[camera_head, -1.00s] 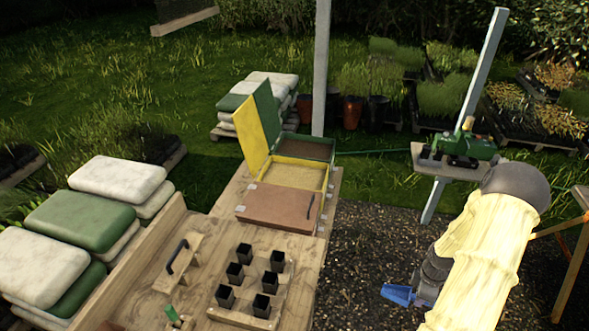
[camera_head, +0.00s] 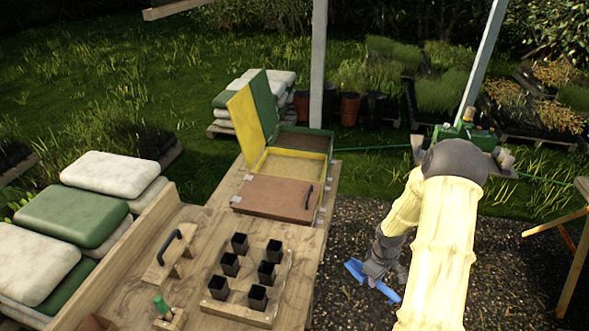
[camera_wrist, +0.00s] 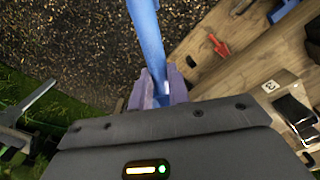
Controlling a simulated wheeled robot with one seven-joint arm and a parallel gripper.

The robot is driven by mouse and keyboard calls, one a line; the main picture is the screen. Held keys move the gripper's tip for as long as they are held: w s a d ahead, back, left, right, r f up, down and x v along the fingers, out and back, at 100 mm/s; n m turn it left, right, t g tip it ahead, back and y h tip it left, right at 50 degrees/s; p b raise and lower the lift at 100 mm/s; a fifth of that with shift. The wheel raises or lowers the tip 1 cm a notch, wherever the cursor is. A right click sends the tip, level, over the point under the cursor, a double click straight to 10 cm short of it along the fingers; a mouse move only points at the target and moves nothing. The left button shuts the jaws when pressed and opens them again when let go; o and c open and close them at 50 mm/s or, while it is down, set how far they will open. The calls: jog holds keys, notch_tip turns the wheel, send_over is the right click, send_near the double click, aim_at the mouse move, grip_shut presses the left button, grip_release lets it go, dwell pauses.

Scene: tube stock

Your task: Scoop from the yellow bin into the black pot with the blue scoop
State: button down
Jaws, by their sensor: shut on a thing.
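My gripper (camera_head: 374,266) is shut on the blue scoop (camera_head: 356,268) and holds it above the dark gravel, right of the workbench and apart from it. In the wrist view the scoop's blue shaft (camera_wrist: 148,42) runs up from between the fingers (camera_wrist: 158,88). The yellow bin (camera_head: 303,154) stands at the far end of the bench, its yellow lid (camera_head: 243,122) raised, with tan grainy material inside. Several black pots stand in a wooden tray on the near bench; one black pot (camera_head: 257,297) is at its front right. I cannot tell whether the pots hold anything.
A green bin (camera_head: 331,139) with dark contents stands behind the yellow one. A bin with a closed brown lid (camera_head: 275,198) stands in front. A black-handled wooden piece (camera_head: 172,258) and a green-topped item (camera_head: 162,306) are on the bench. Sacks (camera_head: 75,217) lie left.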

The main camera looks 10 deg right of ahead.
jog(key=w+a+f+m+b, duration=0.1)
jog(key=a+f+m+b, duration=0.2)
jog(key=a, duration=0.5)
jog(key=w+a+f+m+b, duration=0.2)
jog(key=a+b, duration=0.3)
jog(key=a, duration=0.3)
jog(key=shift+f+m, duration=0.6)
jog(key=shift+m, duration=0.1)
jog(key=shift+w, duration=0.1)
